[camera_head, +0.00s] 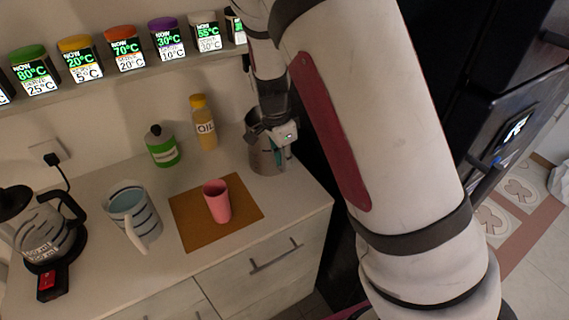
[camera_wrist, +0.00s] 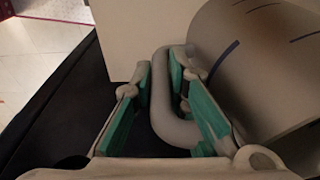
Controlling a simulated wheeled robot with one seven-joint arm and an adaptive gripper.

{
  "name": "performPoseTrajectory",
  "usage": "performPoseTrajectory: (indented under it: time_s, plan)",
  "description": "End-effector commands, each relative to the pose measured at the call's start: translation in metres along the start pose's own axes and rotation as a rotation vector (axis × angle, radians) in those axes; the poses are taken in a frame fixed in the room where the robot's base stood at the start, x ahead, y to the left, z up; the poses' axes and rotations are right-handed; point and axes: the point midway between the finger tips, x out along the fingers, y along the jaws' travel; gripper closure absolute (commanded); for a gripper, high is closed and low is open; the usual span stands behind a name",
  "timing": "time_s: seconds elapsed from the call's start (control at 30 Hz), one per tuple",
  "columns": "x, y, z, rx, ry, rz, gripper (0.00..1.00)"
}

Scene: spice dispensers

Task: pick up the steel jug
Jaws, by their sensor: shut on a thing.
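The steel jug (camera_head: 262,155) stands upright at the back right of the counter, close to the dark fridge side. In the wrist view the jug's grey body (camera_wrist: 262,70) fills the right side, with blue marks on it. Its curved handle (camera_wrist: 163,112) lies between the green pads of my gripper (camera_wrist: 165,95). My gripper is shut on the handle. In the head view my gripper (camera_head: 283,140) is at the jug's right side, and my arm hides part of the jug.
A pink cup (camera_head: 217,203) stands on a brown mat (camera_head: 186,222). A striped pitcher (camera_head: 130,215), a kettle (camera_head: 38,232), a green bottle (camera_head: 161,147) and an oil bottle (camera_head: 203,124) are to the left. Spice dispensers (camera_head: 125,50) line a shelf above. The dark fridge (camera_head: 455,50) is at the right.

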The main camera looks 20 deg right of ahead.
Motion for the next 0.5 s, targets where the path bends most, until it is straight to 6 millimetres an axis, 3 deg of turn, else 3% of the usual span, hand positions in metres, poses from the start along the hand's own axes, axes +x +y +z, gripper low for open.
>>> performPoseTrajectory:
  time_s: [0.5]
  plan:
    - [-0.006,0.065,0.001,0.000,-0.001,0.004,1.00]
